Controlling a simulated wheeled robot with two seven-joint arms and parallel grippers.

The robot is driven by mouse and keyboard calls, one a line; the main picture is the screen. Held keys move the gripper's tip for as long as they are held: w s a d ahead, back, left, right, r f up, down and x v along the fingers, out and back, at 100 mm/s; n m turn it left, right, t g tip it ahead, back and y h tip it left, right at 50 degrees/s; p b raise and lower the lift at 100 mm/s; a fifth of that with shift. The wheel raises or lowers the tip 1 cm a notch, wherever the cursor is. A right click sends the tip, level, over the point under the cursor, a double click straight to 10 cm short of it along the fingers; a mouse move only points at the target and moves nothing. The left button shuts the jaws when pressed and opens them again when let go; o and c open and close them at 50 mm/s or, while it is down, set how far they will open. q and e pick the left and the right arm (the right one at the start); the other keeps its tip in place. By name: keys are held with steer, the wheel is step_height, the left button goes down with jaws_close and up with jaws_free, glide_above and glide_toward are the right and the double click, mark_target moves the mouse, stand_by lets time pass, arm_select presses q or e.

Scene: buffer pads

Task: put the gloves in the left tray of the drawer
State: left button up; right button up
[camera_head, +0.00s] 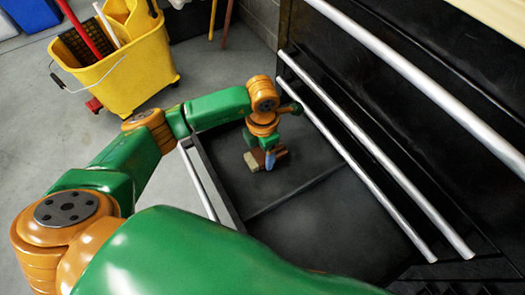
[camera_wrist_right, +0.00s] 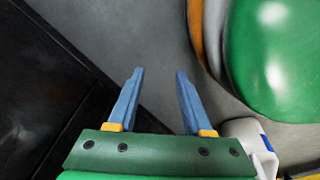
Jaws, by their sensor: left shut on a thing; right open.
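The open dark drawer (camera_head: 285,215) shows in the head view, with a thin divider across its floor. The left tray (camera_head: 225,140) is the compartment on the far side of that divider. My left gripper (camera_head: 267,160) points down over this compartment and is shut on the gloves (camera_head: 252,160), a small tan-brown bundle partly hidden by the fingers. I cannot tell whether the gloves touch the tray floor. My right gripper (camera_wrist_right: 155,90) is open with nothing between its blue fingers in the right wrist view; it is not visible in the head view.
Metal bars (camera_head: 355,150) run along the black cabinet front at the right. A drawer handle bar (camera_head: 197,183) lies along the near left edge. A yellow mop bucket (camera_head: 130,75) stands on the grey floor at the upper left. The near compartment looks empty.

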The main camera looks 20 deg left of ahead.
mark_target(262, 154)
arm_select(q)
steer(key=o, duration=1.3)
steer(key=shift+f, duration=0.1)
steer(key=shift+o, duration=0.2)
steer(key=shift+r, duration=0.25)
step_height(262, 154, up, 12)
steer(key=p, duration=0.2)
steer(key=shift+p, duration=0.3)
arm_select(e)
steer(key=shift+s+d+r, duration=0.2)
steer(key=shift+s+r, duration=0.25)
steer(key=shift+s, duration=0.15)
steer(key=shift+s+d+r, duration=0.15)
steer(key=shift+s+r, duration=0.25)
steer(key=shift+s, duration=0.15)
arm_select(q)
steer(key=shift+f, duration=0.1)
arm_select(e)
steer(key=shift+s, duration=0.1)
